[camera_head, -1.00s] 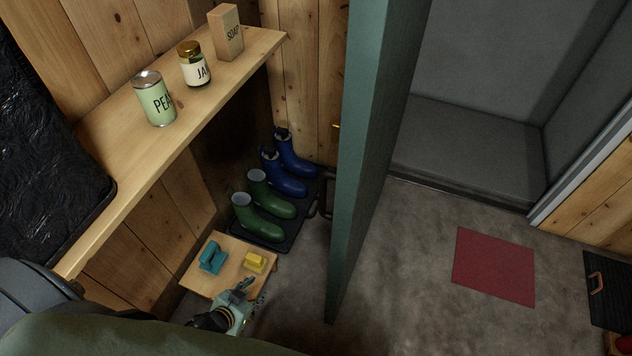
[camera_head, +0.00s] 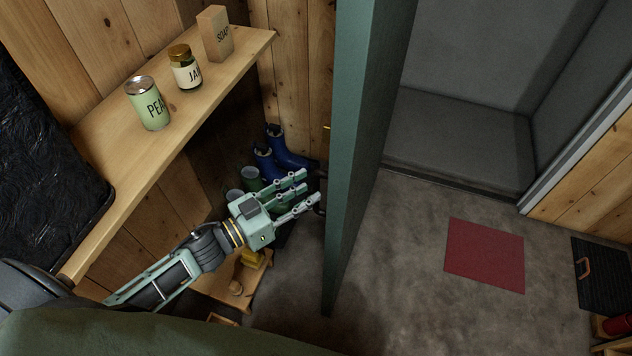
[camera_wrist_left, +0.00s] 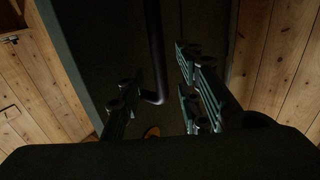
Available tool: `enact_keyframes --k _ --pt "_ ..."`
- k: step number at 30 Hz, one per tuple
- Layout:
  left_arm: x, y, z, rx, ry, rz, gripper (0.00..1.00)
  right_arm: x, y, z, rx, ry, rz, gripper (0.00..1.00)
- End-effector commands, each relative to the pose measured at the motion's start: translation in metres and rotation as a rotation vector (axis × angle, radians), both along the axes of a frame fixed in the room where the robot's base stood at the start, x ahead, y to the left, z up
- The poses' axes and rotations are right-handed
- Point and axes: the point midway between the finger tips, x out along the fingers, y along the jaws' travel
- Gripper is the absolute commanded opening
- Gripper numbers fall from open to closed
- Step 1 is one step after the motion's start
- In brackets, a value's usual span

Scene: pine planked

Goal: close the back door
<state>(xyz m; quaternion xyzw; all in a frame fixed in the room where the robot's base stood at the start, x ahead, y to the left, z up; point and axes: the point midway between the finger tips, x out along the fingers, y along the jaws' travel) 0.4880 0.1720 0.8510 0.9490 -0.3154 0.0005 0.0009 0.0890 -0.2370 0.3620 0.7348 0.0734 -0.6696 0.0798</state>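The green back door (camera_head: 352,150) stands open, seen nearly edge-on in the head view, with the grey recess to its right. My left gripper (camera_head: 311,186) reaches in from the left, beside the door's left face, fingers spread. In the left wrist view the dark door panel (camera_wrist_left: 95,40) fills the middle. A dark bar handle (camera_wrist_left: 154,45) runs down it and bends at its lower end. The handle shows between the two spread finger sets of the left gripper (camera_wrist_left: 158,78), without clear contact. In the head view the fingers mostly cover the handle. My right gripper is not in view.
Blue boots (camera_head: 285,150) and green boots (camera_head: 250,178) stand behind my left gripper. A low wooden stool (camera_head: 212,283) is below my arm. A shelf (camera_head: 105,165) with a can, jar and soap box is at left. A red mat (camera_head: 484,254) lies on open floor.

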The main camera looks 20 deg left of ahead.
Motion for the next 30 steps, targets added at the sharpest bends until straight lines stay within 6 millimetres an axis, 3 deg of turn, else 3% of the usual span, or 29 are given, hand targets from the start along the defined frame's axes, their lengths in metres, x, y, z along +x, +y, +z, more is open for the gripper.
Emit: enact_keyframes --k 6,18,30 --pt "0.025 -0.018 0.001 0.000 -0.001 0.001 0.33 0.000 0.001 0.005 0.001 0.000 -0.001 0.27" --pt "0.031 -0.023 0.000 0.001 0.000 0.001 0.33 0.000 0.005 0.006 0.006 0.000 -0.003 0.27" --pt "0.031 -0.023 -0.001 0.001 0.000 0.001 0.00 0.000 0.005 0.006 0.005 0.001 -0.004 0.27"
